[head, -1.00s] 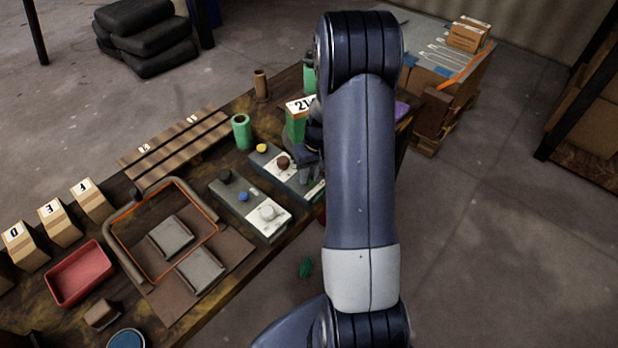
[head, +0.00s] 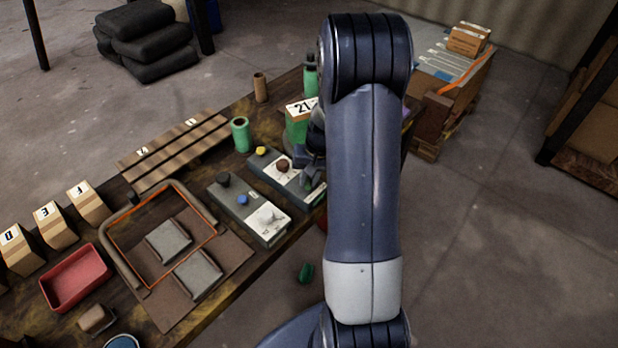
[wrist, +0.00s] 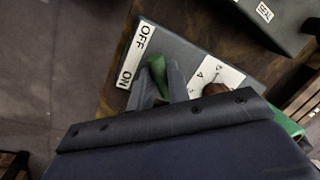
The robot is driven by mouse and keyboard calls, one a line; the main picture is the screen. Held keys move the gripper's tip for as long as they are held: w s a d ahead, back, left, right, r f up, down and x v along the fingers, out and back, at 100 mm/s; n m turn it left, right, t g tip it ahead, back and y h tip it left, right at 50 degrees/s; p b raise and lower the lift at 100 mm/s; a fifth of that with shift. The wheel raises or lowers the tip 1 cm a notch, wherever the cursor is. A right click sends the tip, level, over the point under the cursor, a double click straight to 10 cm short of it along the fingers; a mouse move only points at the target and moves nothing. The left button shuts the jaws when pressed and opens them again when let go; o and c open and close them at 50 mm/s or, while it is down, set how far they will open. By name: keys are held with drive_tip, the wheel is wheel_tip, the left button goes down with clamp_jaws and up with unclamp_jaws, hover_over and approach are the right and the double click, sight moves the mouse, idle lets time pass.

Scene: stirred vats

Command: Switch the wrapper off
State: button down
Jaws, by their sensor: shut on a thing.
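The grey control box (head: 268,162) under my gripper has a yellow knob, a dark brown-red knob and a white panel in the head view. In the wrist view this box (wrist: 178,47) has a plate (wrist: 134,55) marked OFF and ON beside a green switch lever (wrist: 157,66). My gripper (wrist: 166,84) is shut on the green lever. Which mark the lever stands at is unclear. In the head view my gripper (head: 308,168) is at the box's right end, partly hidden by my arm. No name for the wrapper is readable.
A second grey control box (head: 243,208), with black, blue and white knobs, stands close on the left. A green-sided box marked 21 (head: 299,122), a green cup (head: 241,134) and a green bottle (head: 311,76) stand behind. Open floor lies to the right of the bench.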

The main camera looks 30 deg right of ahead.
drive_tip(key=c, duration=1.4)
unclamp_jaws()
drive_tip(key=shift+o, duration=0.2)
drive_tip(key=shift+r, duration=0.1)
wheel_tip(320, 180, up, 10)
drive_tip(key=d, duration=0.2)
drive_tip(key=shift+s+r, duration=0.2)
drive_tip(key=shift+s, duration=0.25)
drive_tip(key=f, duration=0.3)
drive_tip(key=a+f, duration=0.1)
drive_tip(key=f, duration=0.3)
drive_tip(key=w+a+f, duration=0.1)
drive_tip(key=f, duration=0.2)
drive_tip(key=shift+f, duration=0.3)
